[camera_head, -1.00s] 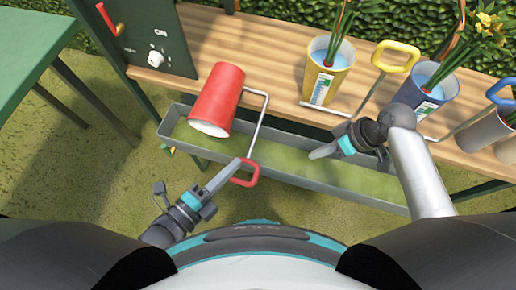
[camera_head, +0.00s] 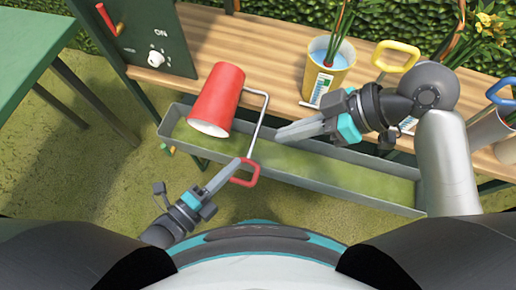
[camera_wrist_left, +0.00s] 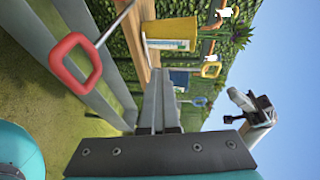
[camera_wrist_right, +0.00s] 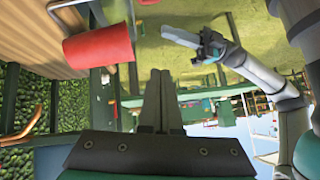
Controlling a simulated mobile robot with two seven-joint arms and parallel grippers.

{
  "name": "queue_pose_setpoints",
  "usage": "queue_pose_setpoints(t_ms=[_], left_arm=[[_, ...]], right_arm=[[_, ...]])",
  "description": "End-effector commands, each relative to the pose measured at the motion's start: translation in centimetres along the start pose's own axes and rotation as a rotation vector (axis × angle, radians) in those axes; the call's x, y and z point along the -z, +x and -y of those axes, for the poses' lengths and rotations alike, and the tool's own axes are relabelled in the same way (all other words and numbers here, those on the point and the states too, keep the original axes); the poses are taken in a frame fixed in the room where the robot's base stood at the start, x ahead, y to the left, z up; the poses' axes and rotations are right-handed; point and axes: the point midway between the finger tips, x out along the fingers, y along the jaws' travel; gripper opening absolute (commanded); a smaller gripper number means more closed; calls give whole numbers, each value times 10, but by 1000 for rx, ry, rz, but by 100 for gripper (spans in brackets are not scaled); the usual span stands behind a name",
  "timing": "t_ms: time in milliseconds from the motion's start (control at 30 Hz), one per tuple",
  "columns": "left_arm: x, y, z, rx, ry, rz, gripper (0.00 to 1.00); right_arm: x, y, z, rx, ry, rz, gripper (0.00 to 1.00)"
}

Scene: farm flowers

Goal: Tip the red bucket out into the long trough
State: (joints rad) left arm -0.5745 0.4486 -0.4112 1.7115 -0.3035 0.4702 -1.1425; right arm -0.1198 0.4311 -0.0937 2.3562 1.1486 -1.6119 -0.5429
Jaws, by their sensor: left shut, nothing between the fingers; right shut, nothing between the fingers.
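The red bucket (camera_head: 217,95) is tilted at the bench's front edge, its open mouth facing down over the trough. Its wire handle ends in a red grip (camera_head: 245,173), which hangs in front of the trough and also shows in the left wrist view (camera_wrist_left: 75,63). The long trough (camera_head: 330,180) is grey with a greenish inside. My left gripper (camera_head: 238,163) is shut and empty, its tips close to the red grip; I cannot tell if they touch. My right gripper (camera_head: 279,135) is shut and empty above the trough, right of the bucket. The bucket also shows in the right wrist view (camera_wrist_right: 98,47).
A yellow bucket (camera_head: 338,77) with water and stems stands on the wooden bench (camera_head: 270,50), with more buckets to its right. A dark green panel (camera_head: 130,35) with a red lever and white knob is at the left. A green table (camera_head: 25,45) stands far left.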

Motion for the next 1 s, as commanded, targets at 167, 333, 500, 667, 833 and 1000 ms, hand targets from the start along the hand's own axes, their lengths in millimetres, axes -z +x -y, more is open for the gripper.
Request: queue_pose_setpoints(t_ms=[167, 333, 500, 667, 833, 1000], left_arm=[[0, 0, 0, 0, 0, 0, 0], [0, 0, 0, 0, 0, 0, 0], [0, 0, 0, 0, 0, 0, 0], [0, 0, 0, 0, 0, 0, 0], [0, 0, 0, 0, 0, 0, 0], [0, 0, 0, 0, 0, 0, 0]], right_arm=[[1, 36, 1, 4, 6, -5, 0], [1, 69, 1, 4, 6, -4, 0], [-14, 92, 1, 2, 7, 0, 0], [-25, 102, 0, 0, 3, -1, 0], [-29, 105, 0, -1, 1, 0, 0], [-29, 105, 0, -1, 1, 0, 0]])
